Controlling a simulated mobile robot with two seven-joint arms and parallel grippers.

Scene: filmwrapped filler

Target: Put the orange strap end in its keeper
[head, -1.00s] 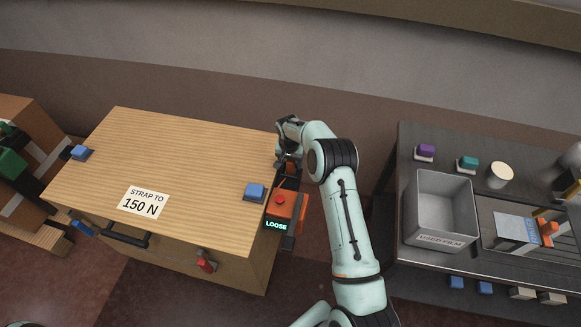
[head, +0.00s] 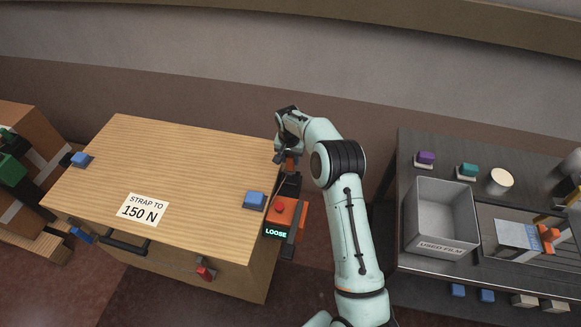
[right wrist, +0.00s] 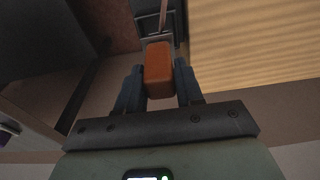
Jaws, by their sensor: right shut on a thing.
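My right gripper (right wrist: 159,88) is shut on the orange strap end (right wrist: 158,65), a block held between its two dark fingers. In the head view the orange end shows small (head: 291,163) below my right gripper (head: 287,154), just off the right edge of the wooden crate. My left gripper is out of view.
The wooden crate top (head: 180,160) bears a 150 N label (head: 143,209) and blue corner pieces. A red-handled latch (head: 204,270) is on its front. At right, a dark bench (head: 400,200) holds a grey used-film bin (head: 440,247). A floor gap separates crate and bench.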

